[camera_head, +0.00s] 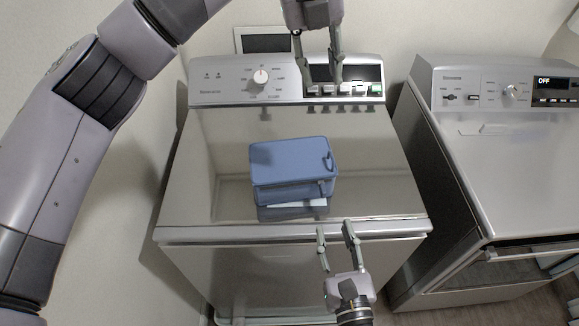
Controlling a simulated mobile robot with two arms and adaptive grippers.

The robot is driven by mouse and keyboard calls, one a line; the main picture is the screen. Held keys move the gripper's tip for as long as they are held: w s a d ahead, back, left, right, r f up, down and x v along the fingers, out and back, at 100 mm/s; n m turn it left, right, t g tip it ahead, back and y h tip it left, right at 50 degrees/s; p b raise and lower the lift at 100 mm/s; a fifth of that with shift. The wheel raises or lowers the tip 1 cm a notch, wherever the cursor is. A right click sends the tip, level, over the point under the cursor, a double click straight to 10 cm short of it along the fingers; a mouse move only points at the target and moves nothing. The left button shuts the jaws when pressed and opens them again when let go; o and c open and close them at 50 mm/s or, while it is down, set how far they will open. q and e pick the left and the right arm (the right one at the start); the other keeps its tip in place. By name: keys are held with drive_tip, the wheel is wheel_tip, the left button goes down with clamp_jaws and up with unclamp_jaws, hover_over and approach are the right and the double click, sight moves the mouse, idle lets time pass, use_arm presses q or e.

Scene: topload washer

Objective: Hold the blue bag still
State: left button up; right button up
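A blue bag (290,165), box-like with a handle at its right side, sits on the shut lid of the topload washer (370,180). Its reflection shows in the shiny lid just below it. My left gripper (321,85) is open and empty, pointing down in front of the washer's control panel, above and behind the bag. My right gripper (334,230) is open and empty near the washer's front edge, below and a little right of the bag. Both grippers appear apart from the bag.
The control panel (225,81) with a knob and a row of buttons runs along the washer's back. A second appliance (515,160) with a display reading OFF stands to the right, across a narrow gap. The lid around the bag is clear.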

use_arm(q)
wheel_tip(320, 180, up, 7)
drive_tip(key=a, duration=0.1)
drive_tip(key=shift+a+f, duration=0.15)
drive_tip(key=shift+s+f, duration=0.1)
drive_tip(key=shift+s, duration=0.05)
idle(0.4)
